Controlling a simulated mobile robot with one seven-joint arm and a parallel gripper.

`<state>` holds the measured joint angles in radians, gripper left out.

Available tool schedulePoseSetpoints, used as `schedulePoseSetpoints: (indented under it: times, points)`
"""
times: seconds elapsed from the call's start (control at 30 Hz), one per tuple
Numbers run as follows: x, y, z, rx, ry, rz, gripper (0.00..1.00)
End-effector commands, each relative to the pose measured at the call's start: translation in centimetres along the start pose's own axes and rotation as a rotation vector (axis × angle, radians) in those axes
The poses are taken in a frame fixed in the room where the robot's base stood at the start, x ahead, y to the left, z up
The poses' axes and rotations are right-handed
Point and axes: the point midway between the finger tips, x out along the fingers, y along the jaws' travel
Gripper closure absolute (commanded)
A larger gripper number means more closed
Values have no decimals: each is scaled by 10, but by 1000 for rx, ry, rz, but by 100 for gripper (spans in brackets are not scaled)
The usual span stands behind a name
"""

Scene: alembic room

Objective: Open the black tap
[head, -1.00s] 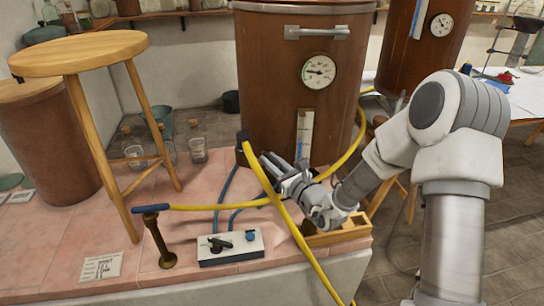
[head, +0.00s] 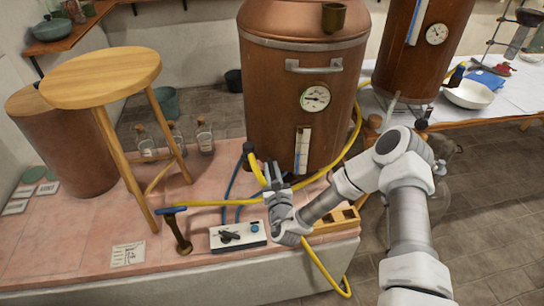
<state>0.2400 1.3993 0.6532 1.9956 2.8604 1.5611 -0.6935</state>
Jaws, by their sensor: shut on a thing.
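The black tap (head: 249,148) shows as a small dark fitting low at the front left of the large copper tank (head: 258,92). The yellow hose (head: 256,172) runs down from beside it. My gripper (head: 275,165) is just right of the fitting, at the foot of the tank, with its fingers pointing up and away. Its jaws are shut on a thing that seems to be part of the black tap. The fingers and the hose hide the grip, so the tap's handle position cannot be seen.
A wooden stool (head: 105,78) stands at the left on the pink tiled top. A white control box (head: 238,236) and a brass stand (head: 180,238) are near the front edge. A wooden box (head: 338,220) lies by my wrist. Glass bottles (head: 205,138) stand behind.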

Motion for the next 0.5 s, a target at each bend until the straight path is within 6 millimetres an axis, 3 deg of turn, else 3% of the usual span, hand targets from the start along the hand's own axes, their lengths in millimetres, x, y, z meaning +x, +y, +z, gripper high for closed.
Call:
schedulePoseSetpoints:
  times: [0.5]
  points:
    - [0, 4, 3, 3, 8, -231, 100]
